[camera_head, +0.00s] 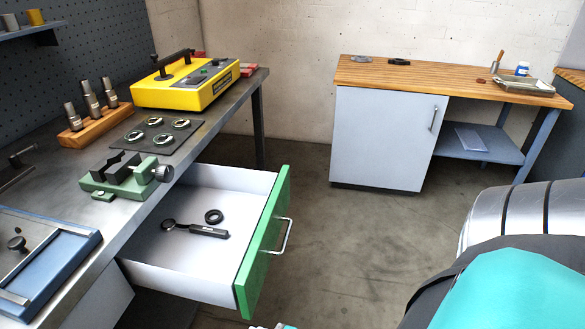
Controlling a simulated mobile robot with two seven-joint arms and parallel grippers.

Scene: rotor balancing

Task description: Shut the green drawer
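The green drawer (264,243) is pulled well out from under the workbench on the left. Its green front faces right, with a pale bar handle (284,236) on it. Inside the white drawer box lie a black tool with a round head (200,230) and a black ring (214,216), apart from each other. Neither of my grippers can be made out in the head view. A large silver, black and teal arm part, apparently mine, fills the lower right. A small pale and teal piece shows at the bottom edge, below the drawer; I cannot tell what it is.
On the metal workbench (150,205) stand a yellow case (185,95), a green vise (125,175), a wooden block (95,125) with metal pieces and a blue tray (85,250). A wood-topped cabinet (385,140) stands at the back. The floor right of the drawer is clear.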

